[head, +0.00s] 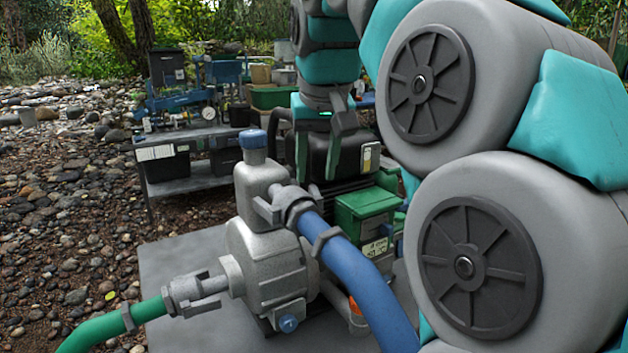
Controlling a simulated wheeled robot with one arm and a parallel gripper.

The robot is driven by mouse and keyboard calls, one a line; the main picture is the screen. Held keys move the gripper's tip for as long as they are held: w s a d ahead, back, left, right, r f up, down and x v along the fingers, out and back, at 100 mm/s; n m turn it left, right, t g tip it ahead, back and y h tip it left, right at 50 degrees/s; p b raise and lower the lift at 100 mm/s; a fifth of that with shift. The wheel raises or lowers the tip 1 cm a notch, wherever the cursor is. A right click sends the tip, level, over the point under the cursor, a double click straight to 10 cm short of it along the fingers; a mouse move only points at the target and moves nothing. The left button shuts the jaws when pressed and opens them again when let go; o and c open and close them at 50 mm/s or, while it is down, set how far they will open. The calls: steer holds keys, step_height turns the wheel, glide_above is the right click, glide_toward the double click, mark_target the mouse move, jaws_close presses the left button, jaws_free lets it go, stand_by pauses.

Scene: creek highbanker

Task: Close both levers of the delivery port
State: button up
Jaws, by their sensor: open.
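A grey pump (262,250) with a blue cap (253,140) stands on a grey slab. A thick blue hose (352,270) joins its upper right port through a grey coupling (300,205). A grey lever (265,211) juts left from this coupling; a second lever there is not clear. A green hose (110,326) joins the left port through another grey coupling (190,293) with grey arms along it. No label shows which port is the delivery port. My gripper (317,170) is open, pointing down, behind and above the blue hose's coupling, apparently apart from it.
A black-and-green engine unit (366,208) stands behind the pump, near my gripper. My large arm links fill the right side and hide what lies there. A bench (190,137) with bins and tools stands at the back. Stony ground (60,220) is open on the left.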

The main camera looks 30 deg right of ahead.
mark_target(314, 189)
steer(key=shift+x, duration=1.7)
jaws_close()
